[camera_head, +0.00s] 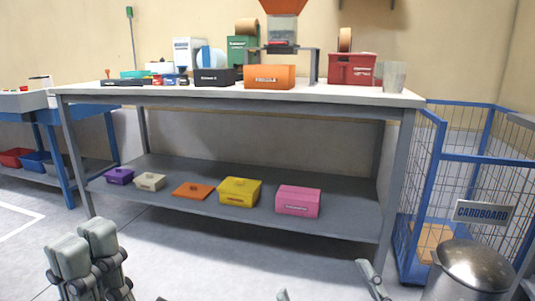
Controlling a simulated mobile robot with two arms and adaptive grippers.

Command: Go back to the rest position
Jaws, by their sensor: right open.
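My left gripper (82,254) is at the lower left of the head view, in front of the workbench and below its lower shelf. Its two grey fingers stand close together at an angle, so I cannot tell whether it is open or shut. I see nothing held in it. My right gripper (327,284) is at the bottom edge, right of centre. Its two fingertips are wide apart and empty. Most of it is cut off by the picture's edge.
The workbench (340,93) carries boxes and an orange bin (269,77). Its lower shelf (340,221) holds several coloured boxes, including a yellow one (240,191) and a pink one (298,201). A blue cage (487,155) and a metal bin (475,266) stand at the right.

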